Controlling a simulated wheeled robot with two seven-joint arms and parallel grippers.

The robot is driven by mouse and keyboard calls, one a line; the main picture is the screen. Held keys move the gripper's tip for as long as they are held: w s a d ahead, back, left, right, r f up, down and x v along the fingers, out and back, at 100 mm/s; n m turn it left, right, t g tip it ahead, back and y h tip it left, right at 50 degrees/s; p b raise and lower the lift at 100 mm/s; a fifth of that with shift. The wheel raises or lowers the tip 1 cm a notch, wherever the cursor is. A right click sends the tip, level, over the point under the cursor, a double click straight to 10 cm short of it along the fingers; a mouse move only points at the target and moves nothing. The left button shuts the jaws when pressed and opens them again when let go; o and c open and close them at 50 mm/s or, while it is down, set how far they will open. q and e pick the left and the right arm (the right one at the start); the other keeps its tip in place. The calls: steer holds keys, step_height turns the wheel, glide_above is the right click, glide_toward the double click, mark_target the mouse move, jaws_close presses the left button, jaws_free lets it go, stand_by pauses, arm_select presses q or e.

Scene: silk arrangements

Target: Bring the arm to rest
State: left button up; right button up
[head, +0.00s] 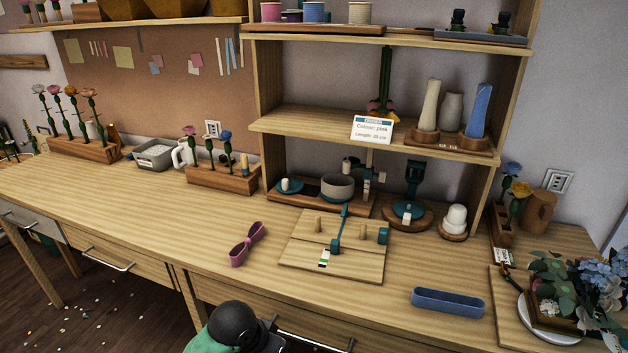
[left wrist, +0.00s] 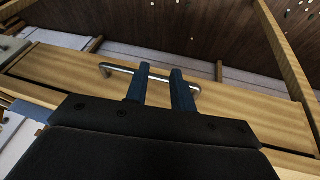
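My left gripper (left wrist: 160,77) shows in the left wrist view as two blue fingers held apart, with nothing seen between them but part of a metal drawer handle (left wrist: 112,68) and the wooden drawer front (left wrist: 70,72) behind. I cannot tell whether the fingers touch the handle. In the head view, part of my arm shows at the bottom edge in front of the workbench (head: 130,208); its fingers are hidden there. My right gripper is in neither view.
On the bench are a pink bow-shaped item (head: 248,244), a wooden board (head: 350,266), a blue tray (head: 447,302) and a flower arrangement (head: 575,285) at the right. A shelf unit (head: 310,122) stands behind. Drawer handles (head: 107,262) stick out along the front. The bench's left front is clear.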

arm_select(q)
steer(key=s+a+f+n+y, duration=0.2)
steer(key=s+a+f, duration=0.3)
steer(key=s, duration=0.4)
steer(key=s+a+f+n+y, duration=0.2)
steer(key=s+a+f, duration=0.1)
steer(key=s+a, duration=0.6)
steer(key=s+d+f, duration=0.1)
steer(key=d+f, duration=0.1)
steer(key=f, duration=0.9)
steer(key=s+d+f+g, duration=0.1)
steer(key=s+f, duration=0.1)
steer(key=f, duration=0.9)
steer(key=s+d+f+h, duration=0.1)
steer(key=d+f, duration=0.1)
steer(key=f, duration=0.9)
steer(key=shift+s+d+f+g, duration=0.25)
steer(key=shift+d+f+g, duration=0.05)
steer(key=shift+f, duration=0.1)
